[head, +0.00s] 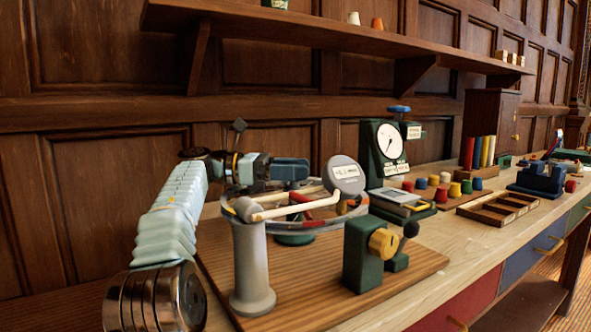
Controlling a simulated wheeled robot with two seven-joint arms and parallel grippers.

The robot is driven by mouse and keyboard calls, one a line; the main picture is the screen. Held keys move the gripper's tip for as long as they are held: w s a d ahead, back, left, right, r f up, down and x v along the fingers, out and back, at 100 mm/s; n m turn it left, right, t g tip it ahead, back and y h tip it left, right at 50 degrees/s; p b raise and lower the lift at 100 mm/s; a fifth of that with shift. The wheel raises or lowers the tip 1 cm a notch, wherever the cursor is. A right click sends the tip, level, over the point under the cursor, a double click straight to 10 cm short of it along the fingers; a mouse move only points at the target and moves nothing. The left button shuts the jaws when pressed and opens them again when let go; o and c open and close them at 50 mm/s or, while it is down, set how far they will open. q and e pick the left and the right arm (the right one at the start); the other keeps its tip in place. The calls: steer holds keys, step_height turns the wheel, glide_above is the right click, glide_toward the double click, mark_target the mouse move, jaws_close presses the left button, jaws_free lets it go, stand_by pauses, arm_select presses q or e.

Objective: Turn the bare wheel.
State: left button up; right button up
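A large wheel with a grey rim (350,219) lies roughly flat over a wooden board, with a green base (294,239) under it. Red and pale bars show within the rim. A grey post (250,262) with a cream bar (297,207) stands in front and hides part of the wheel. A round grey disc (344,174) with a white label stands over its right side. I cannot tell for sure that this is the bare wheel. My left gripper (291,171) is above the wheel's far left part; its finger gap is unclear. My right gripper is not in view.
A green block with a yellow knob (382,243) stands on the board (415,263) at right. Behind are a green dial gauge (389,141) with a blue top knob (398,108), several coloured pegs and a wooden tray (497,208). A shelf (330,33) overhangs the bench.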

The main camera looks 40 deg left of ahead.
arm_select(q)
steer(key=shift+o, duration=0.6)
steer(key=shift+s+a, duration=0.15)
steer(key=shift+a, duration=0.1)
steer(key=p+v, duration=0.2)
steer(key=v, duration=1.1)
steer(key=shift+p, duration=0.35)
steer(key=shift+a, duration=0.1)
